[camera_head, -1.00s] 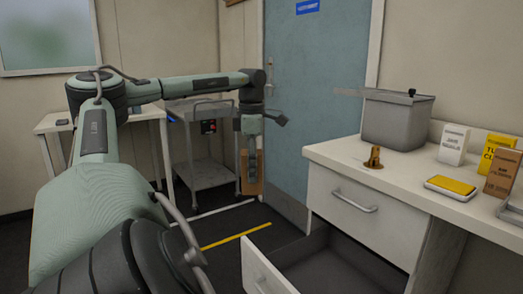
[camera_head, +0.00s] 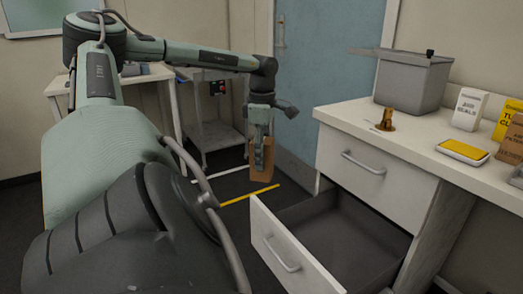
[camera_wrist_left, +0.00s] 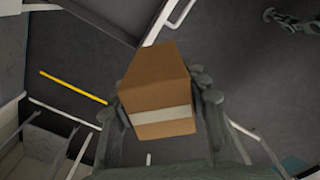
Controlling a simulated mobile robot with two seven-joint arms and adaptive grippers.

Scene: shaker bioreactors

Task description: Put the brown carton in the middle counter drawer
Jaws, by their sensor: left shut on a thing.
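The brown carton (camera_head: 261,160) is held by my left gripper (camera_head: 261,140), which points down and is shut on it, in the head view. The carton hangs in the air to the left of the open drawer, at about the height of the counter's front. In the left wrist view the carton (camera_wrist_left: 158,85), with a pale band, sits between the fingers of the gripper (camera_wrist_left: 160,110). The middle counter drawer (camera_head: 345,240) is pulled out, and its visible grey inside looks empty. My right gripper is not in view.
The counter top (camera_head: 400,135) carries a grey bin (camera_head: 411,82), a brass object (camera_head: 385,120), a yellow-topped box (camera_head: 463,151) and several small cartons at the right. The drawer above (camera_head: 372,180) is shut. A trolley (camera_head: 215,138) stands behind my left arm.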

